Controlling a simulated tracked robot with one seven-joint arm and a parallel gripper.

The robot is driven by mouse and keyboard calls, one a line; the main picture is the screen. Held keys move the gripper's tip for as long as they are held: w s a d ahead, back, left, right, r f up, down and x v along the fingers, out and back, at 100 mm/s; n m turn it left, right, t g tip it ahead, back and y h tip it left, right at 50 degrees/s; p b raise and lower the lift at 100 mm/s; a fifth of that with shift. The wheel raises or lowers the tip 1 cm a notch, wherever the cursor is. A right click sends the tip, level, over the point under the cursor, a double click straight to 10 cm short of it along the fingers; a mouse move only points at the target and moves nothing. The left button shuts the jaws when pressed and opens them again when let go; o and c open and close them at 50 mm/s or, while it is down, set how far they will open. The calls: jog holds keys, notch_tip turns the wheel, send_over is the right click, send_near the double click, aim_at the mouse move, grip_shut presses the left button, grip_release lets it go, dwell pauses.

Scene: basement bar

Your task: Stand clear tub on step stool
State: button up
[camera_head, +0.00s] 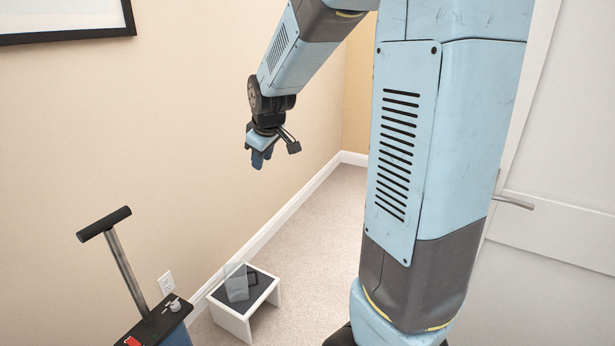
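The step stool (234,322) is white with a dark top and stands low on the carpet near the left wall. A see-through grey tub (237,285) shows over the stool's dark top and appears to stand on it. I cannot tell exactly how its base rests. My gripper (259,159) hangs from my arm well above the stool, pointing down. It is apart from the tub and holds nothing that I can see.
A dark cart or machine (155,326) with a black T-handle (104,224) stands left of the stool. A wall outlet (167,283) is behind it. Open carpet (315,240) lies to the right of the stool. A white door (560,220) is at the right.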

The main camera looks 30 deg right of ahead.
jog(key=s+r+m, duration=0.3)
jog(key=s, duration=1)
jog(key=s+a+r+m, duration=0.1)
jog(key=s+r+m, duration=0.3)
jog(key=s, duration=1)
jog(key=shift+s, duration=0.3)
jog(key=shift+a+r, duration=0.1)
